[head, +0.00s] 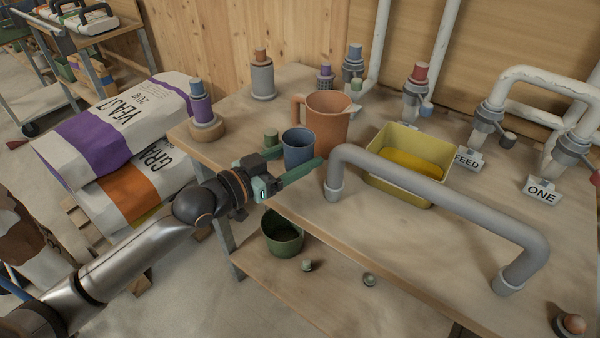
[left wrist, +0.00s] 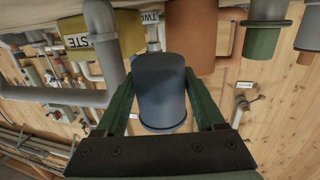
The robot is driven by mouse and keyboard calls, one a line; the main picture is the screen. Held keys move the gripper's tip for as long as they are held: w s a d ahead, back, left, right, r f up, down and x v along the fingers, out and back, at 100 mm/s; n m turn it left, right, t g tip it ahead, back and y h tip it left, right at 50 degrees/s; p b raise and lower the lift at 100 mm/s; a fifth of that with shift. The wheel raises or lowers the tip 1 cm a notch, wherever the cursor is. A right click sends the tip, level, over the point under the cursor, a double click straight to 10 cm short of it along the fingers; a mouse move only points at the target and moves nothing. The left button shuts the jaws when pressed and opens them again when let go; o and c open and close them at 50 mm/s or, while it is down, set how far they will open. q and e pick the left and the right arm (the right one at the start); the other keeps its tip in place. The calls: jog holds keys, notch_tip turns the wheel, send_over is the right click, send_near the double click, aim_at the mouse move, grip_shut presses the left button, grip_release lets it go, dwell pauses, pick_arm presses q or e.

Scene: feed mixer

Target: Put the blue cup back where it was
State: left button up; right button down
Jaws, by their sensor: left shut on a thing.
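The blue cup (head: 298,147) is upright near the front left edge of the workbench, just in front of the orange-brown pitcher (head: 328,122). My left gripper (head: 300,163) reaches in from the left with its two green fingers on either side of the cup, shut on it. In the left wrist view the cup (left wrist: 161,88) sits between the fingers, with the pitcher (left wrist: 192,38) behind it. I cannot tell whether the cup's base touches the bench. My right gripper is not in view.
A grey pipe handle (head: 440,195) arches over the bench front, right of the cup. A yellow tray (head: 390,140) with yellow contents stands behind it. Several capped bottles stand at the back left. A dark green pot (head: 282,240) is on the lower shelf.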

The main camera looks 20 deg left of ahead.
aim_at(300, 180)
pick_arm(q)
jog(key=w+f, duration=0.2)
jog(key=shift+w+a+f+b, duration=0.15)
jog(key=shift+f+b, duration=0.2)
jog(key=shift+f, duration=0.05)
notch_tip(300, 180, down, 3)
jog(key=shift+w+r, duration=0.1)
jog(key=shift+r, duration=0.1)
jog(key=shift+f+b, duration=0.3)
jog(key=shift+f, duration=0.15)
jog(key=o, duration=1.4)
jog(key=shift+o, duration=0.2)
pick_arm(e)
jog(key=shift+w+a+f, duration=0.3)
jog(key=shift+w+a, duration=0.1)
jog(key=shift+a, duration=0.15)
